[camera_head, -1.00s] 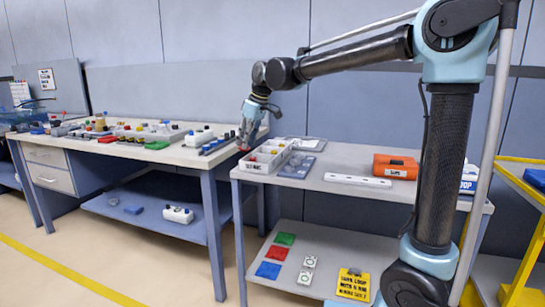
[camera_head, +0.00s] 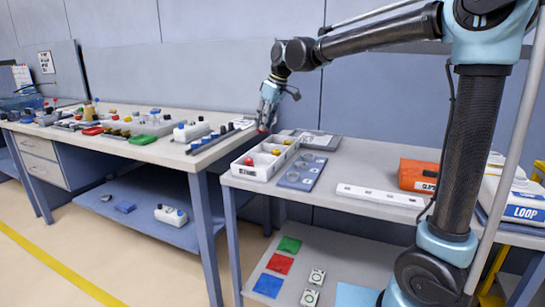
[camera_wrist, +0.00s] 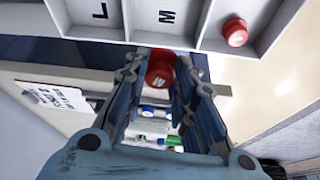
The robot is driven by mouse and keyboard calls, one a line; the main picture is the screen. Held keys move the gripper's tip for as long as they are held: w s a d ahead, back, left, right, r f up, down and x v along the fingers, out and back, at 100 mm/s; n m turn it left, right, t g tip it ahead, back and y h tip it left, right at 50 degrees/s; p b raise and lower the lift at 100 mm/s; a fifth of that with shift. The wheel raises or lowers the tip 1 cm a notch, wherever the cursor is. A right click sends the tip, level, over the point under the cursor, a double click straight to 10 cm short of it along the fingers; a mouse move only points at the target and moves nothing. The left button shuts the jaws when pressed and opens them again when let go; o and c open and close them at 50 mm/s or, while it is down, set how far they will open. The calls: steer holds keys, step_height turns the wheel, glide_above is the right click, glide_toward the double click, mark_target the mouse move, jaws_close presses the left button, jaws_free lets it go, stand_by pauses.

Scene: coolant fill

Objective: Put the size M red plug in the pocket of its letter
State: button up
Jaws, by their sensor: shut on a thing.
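My gripper (camera_wrist: 160,92) is shut on a red plug (camera_wrist: 160,70), held between its fingertips. A dark mark on the plug is too unclear to read. In the head view my gripper (camera_head: 267,112) is raised near the far left of the white tray (camera_head: 250,177), with the red plug (camera_head: 263,129) at its tip. In the wrist view the tray shows an L pocket (camera_wrist: 100,28) and an M pocket (camera_wrist: 166,32), both bare where visible. The held plug appears just outside the tray's edge, close to the M pocket. Another red plug (camera_wrist: 235,31) sits in the adjoining pocket.
Yellow plugs (camera_head: 276,151) sit in other tray pockets. A blue-grey plate with round recesses (camera_head: 302,172) lies right of the tray, then a white strip (camera_head: 380,195) and an orange case (camera_head: 418,175). A cluttered workbench (camera_head: 165,152) stands left, across a narrow gap.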

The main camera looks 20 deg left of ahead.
steer(key=shift+w+f, duration=0.2)
steer(key=shift+f, duration=0.2)
step_height(320, 180, down, 4)
steer(key=shift+w+r, duration=0.1)
steer(key=shift+f, duration=2.7)
steer(key=shift+f, duration=0.1)
steer(key=o, duration=0.9)
steer(key=shift+c, duration=0.2)
steer(key=v, duration=1.2)
steer(key=shift+s+d, duration=0.1)
steer(key=shift+s, duration=0.2)
